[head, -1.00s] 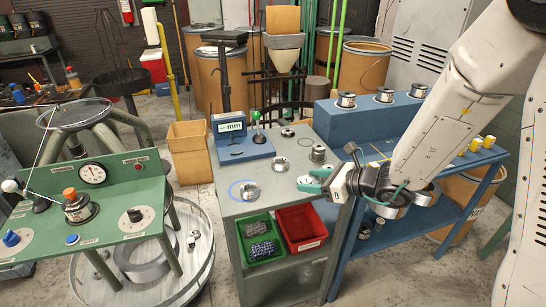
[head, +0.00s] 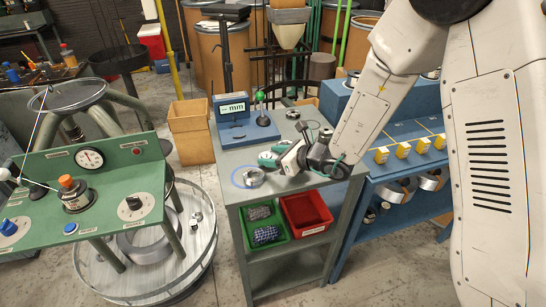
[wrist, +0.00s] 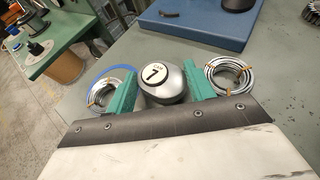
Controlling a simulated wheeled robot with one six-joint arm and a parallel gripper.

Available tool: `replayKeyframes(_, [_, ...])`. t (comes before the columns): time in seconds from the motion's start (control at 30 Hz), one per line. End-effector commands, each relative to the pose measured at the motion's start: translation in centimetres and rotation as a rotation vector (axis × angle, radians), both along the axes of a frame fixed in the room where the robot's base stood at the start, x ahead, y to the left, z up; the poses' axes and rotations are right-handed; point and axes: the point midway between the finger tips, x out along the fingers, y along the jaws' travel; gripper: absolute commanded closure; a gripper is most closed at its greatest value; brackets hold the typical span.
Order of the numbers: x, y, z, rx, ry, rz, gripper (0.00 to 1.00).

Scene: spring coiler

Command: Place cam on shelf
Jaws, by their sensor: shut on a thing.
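The cam (wrist: 162,80) is a rounded silver-grey piece with a white label reading CAM and a large digit on top. My gripper (wrist: 155,88) has its green fingers on either side of it, shut on it, in the wrist view. In the head view my gripper (head: 275,156) is low over the grey table (head: 240,204), just right of a wire coil (head: 249,178). The cam is not clear there, and I cannot tell if it touches the table. A blue shelf unit (head: 402,134) with yellow tags stands right of the table, partly hidden by my arm.
Wire coils lie left (wrist: 105,90) and right (wrist: 229,76) of my gripper; a blue ring marks the left one. A blue gauge stand (head: 241,133) is at the table's back. Green (head: 284,235) and red (head: 308,231) bins sit below the tabletop. A green machine stands left.

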Motion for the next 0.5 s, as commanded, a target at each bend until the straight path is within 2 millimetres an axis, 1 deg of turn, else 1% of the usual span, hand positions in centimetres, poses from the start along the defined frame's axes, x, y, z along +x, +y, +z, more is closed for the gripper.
replayKeyframes(0.03, [-0.06,0.21,-0.66,0.001,0.002,0.003,0.75])
replayKeyframes(0.1, [-0.07,0.31,-0.94,0.001,-0.001,0.004,0.75])
replayKeyframes(0.27, [-0.08,0.38,-0.85,0.001,-0.002,0.005,0.75])
replayKeyframes(0.4, [-0.11,0.46,-1.16,0.001,-0.001,0.007,0.75])
replayKeyframes(0.43, [-0.13,0.47,-1.22,0.000,0.000,0.007,0.44])
replayKeyframes(0.47, [-0.14,0.48,-1.17,0.001,-0.001,0.007,0.38])
replayKeyframes(0.5, [-0.14,0.48,-1.17,0.001,-0.001,0.007,0.38])
